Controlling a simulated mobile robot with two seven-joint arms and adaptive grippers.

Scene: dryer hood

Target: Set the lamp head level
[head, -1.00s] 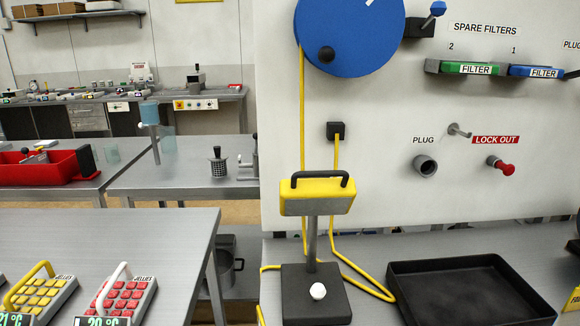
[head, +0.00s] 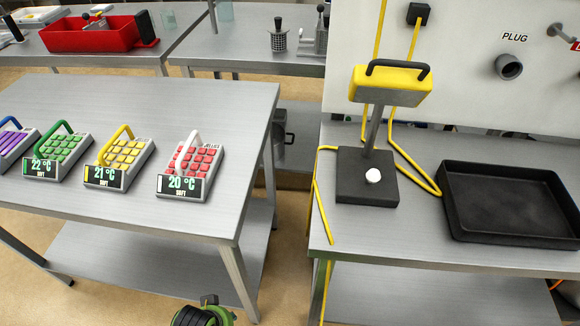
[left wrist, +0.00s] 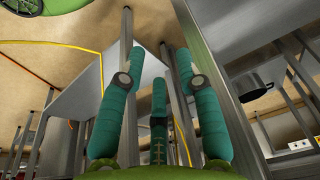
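The lamp has a yellow head (head: 390,85) with a black handle on top, on a grey post (head: 374,128) above a square black base (head: 366,176). The lamp stands on the right bench. In the head view the lamp head's right end looks slightly lower, but I cannot tell its true tilt. My left gripper (left wrist: 160,65) shows in the left wrist view with its teal fingers spread and nothing between them. The lamp is not recognisable in that view. My right gripper is not in view.
A black tray (head: 510,203) lies right of the lamp. A yellow cable (head: 321,208) runs around the base and over the bench edge. The left bench (head: 130,105) carries several jelly packs, including a red one (head: 195,160). A gap separates the two benches.

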